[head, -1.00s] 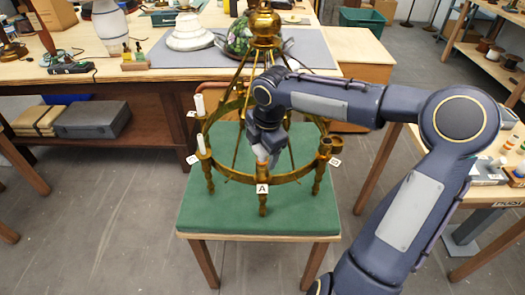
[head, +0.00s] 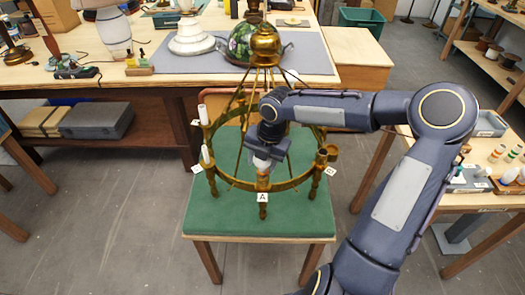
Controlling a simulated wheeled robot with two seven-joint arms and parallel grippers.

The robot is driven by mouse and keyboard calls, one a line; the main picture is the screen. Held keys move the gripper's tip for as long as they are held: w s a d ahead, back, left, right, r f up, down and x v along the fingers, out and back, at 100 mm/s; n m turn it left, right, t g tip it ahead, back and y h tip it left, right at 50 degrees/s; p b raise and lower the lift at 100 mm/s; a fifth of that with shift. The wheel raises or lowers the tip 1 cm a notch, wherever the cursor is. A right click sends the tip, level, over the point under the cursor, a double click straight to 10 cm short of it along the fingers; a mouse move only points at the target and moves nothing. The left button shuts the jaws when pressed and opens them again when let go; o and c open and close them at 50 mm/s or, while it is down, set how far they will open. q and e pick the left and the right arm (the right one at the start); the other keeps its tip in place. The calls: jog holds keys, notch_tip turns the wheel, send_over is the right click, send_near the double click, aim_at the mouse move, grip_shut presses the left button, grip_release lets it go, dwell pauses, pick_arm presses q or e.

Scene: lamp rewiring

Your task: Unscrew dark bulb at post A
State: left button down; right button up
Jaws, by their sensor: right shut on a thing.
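A brass ring chandelier (head: 283,186) stands on a green-topped table (head: 225,224). Its post A (head: 263,205) is at the front, marked by a white label with the letter A (head: 263,197). My right gripper (head: 264,158) comes down from above, just over post A, and is shut on the bulb (head: 261,164). Only a small pale part of the bulb shows below the fingers; the rest is hidden. I cannot tell whether the bulb still touches the socket. My left gripper is not in view.
White candle sleeves (head: 204,115) stand on the ring's left side, with white labels beside them. A cup-like socket (head: 332,153) is on the right. A workbench (head: 150,82) with lamps is behind. A side table (head: 480,200) with small parts stands at the right.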

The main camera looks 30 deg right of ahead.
jog(key=shift+r+p, duration=2.5)
jog(key=shift+p, duration=0.25)
jog(key=shift+f, duration=0.1)
jog(key=shift+s+f, duration=0.1)
